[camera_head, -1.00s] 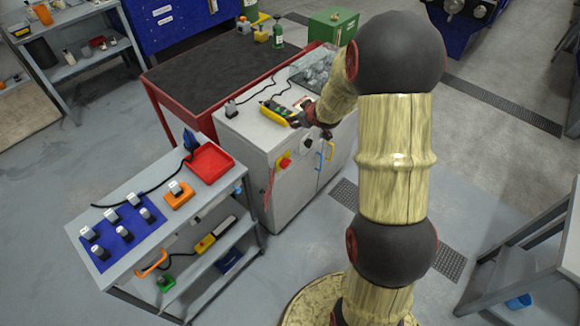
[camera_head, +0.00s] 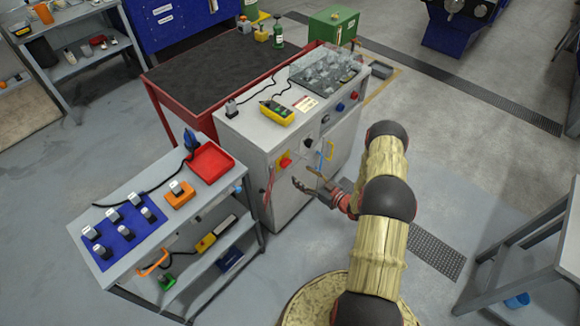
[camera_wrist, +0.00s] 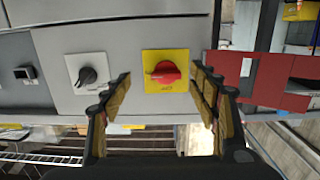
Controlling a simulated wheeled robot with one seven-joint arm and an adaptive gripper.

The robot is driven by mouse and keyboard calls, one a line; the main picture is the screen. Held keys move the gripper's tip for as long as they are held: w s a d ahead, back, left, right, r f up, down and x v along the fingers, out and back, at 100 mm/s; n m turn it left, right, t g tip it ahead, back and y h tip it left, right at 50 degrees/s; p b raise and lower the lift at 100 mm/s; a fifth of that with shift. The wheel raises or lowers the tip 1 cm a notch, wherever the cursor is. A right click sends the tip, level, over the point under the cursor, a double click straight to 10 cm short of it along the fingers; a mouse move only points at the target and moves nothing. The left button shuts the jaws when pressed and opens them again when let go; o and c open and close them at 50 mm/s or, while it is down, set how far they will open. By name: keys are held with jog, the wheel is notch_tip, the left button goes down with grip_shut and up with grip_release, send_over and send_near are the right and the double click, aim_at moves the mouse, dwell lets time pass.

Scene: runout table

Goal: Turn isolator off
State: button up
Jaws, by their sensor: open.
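The isolator is a red rotary knob on a yellow square plate (camera_head: 284,162) on the front of the grey cabinet (camera_head: 290,205). In the wrist view the red knob (camera_wrist: 166,73) sits on the yellow plate (camera_wrist: 181,54), between my spread fingers and beyond their tips. The knob's grip looks roughly level in that view; lettering under it is too small to read. My gripper (camera_head: 308,182) is open and empty in front of the cabinet, to the right of and below the isolator, apart from it. It also shows in the wrist view (camera_wrist: 160,95).
A black rotary knob (camera_wrist: 87,76) on a white plate is beside the isolator in the wrist view. A yellow handheld device (camera_head: 277,112) lies on top.

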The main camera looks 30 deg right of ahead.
aim_at(288, 165)
jog(key=shift+t+y, duration=0.4)
jog(key=shift+t, duration=0.2)
jog(key=shift+a+r+b+x, duration=0.1)
jog(key=shift+a+r+x, duration=0.1)
jog(key=shift+x, duration=1.05)
jog(key=shift+a+r+b+x, duration=0.1)
jog(key=shift+r+x, duration=0.15)
jog(key=shift+x, duration=1)
jog(key=shift+a+r+b+x, duration=0.1)
jog(key=shift+r+x, duration=0.1)
jog(key=shift+x, duration=1)
jog(key=shift+s, duration=0.15)
jog(key=shift+c, duration=0.4)
jog(key=c, duration=1.1)
